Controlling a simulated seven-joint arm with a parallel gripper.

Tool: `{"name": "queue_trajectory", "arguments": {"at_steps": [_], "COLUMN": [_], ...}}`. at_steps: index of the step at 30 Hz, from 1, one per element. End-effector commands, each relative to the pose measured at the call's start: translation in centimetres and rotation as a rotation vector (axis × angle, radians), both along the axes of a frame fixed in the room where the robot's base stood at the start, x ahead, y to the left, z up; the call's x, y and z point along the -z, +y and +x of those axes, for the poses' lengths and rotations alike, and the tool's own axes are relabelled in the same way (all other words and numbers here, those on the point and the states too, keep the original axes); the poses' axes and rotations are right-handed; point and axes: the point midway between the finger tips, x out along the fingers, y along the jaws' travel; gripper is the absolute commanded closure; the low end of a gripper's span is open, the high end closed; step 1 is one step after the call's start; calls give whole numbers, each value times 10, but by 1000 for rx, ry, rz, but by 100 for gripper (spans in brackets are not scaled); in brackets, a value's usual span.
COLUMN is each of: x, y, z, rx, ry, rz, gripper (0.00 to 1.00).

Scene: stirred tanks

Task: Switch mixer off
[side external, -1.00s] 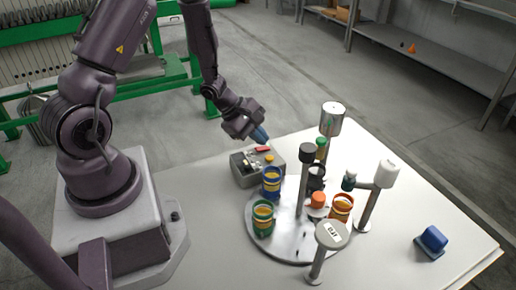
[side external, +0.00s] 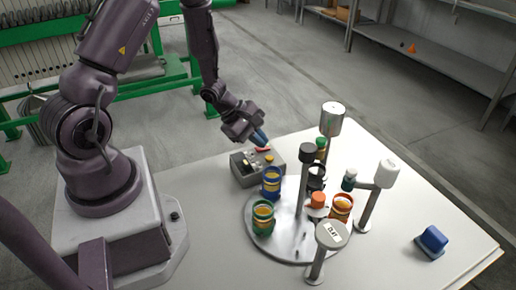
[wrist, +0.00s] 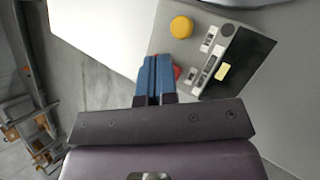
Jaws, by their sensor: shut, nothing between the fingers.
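A grey control box (side external: 250,176) stands on the white table left of the round plate. It carries a yellow round button (wrist: 181,27), small switches (wrist: 209,40) and a black panel (wrist: 245,60) with a yellow patch. A red part (side external: 263,149) is at its back edge; in the wrist view it is mostly hidden behind my fingers. My gripper (side external: 262,141) is shut and empty, with blue fingertips (wrist: 158,62) just above the box near the red part. I cannot tell whether they touch it. Which part is the mixer's switch is not clear.
A round metal plate (side external: 284,243) holds several coloured cups around a dark-topped post (side external: 306,154). White-headed posts (side external: 388,174) stand around it, one with a round display (side external: 332,234). A blue block (side external: 433,239) lies at right, with clear table around it.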

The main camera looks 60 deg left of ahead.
Motion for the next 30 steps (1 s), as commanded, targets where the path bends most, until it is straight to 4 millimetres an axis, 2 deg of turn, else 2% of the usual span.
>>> {"name": "queue_trajectory", "arguments": {"at_steps": [30], "x": [7], "y": [0], "z": [-1], "rx": [1], "ry": [0], "rz": [1], "gripper": [100]}}
